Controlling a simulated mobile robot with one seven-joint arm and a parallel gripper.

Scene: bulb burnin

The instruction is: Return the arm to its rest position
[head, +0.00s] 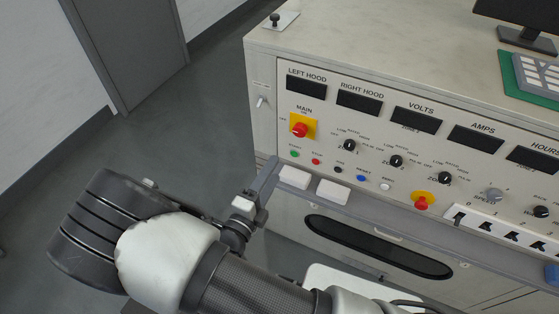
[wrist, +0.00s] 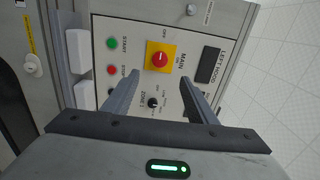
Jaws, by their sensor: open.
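My gripper (wrist: 158,96) is open and empty in the wrist view, its two grey fingers apart. It points at the console's front panel, which appears turned sideways. The red MAIN knob on a yellow plate (wrist: 160,58) lies beyond the gap between the fingertips; the distance is hard to tell. In the head view my arm (head: 180,250) is bent across the lower left, beside the console's left front corner. The MAIN knob (head: 300,130) also shows in the head view.
The console (head: 360,55) fills the right, with dials, displays and a protruding ledge (head: 390,212) holding two white blocks. A monitor (head: 520,36) and a grey tray on a green mat (head: 538,76) sit on top. Open floor (head: 190,130) lies left, before a grey door (head: 130,45).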

